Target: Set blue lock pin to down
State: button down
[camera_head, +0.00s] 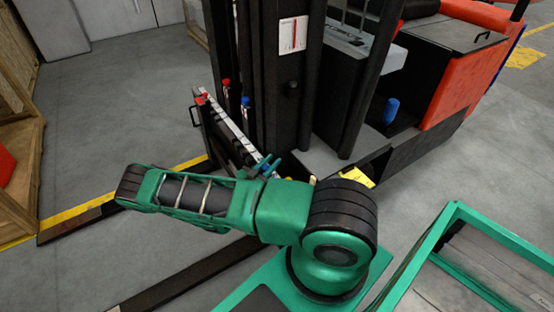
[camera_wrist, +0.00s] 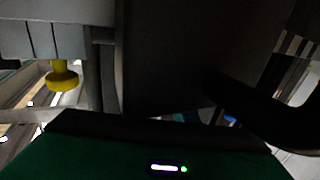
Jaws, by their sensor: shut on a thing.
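The blue lock pin (camera_head: 265,169) is at the near right end of the silver fork carriage bar (camera_head: 232,127) on the forklift. Only a little of its blue shows in the head view. My gripper (camera_head: 269,164) is at this end of the bar, shut on the blue lock pin, with my green arm in front of it. Whether the pin is up or down cannot be told. The wrist view is dark. It shows a small patch of blue (camera_wrist: 196,118) low in the middle, partly hidden by dark parts.
A red pin (camera_head: 201,100) sits at the bar's far left end. Red-topped (camera_head: 226,84) and blue-topped (camera_head: 245,102) fittings stand by the black mast (camera_head: 291,85). A yellow knob (camera_wrist: 62,79) shows in the wrist view. A wooden crate (camera_head: 18,130) is at left; grey floor is open behind.

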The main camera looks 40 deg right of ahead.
jog(key=shift+a+f, duration=0.1)
jog(key=shift+f, duration=0.15)
jog(key=c, duration=1.4)
grip_release()
jog(key=shift+c, duration=0.2)
jog(key=v, duration=1)
jog(key=shift+a, duration=0.35)
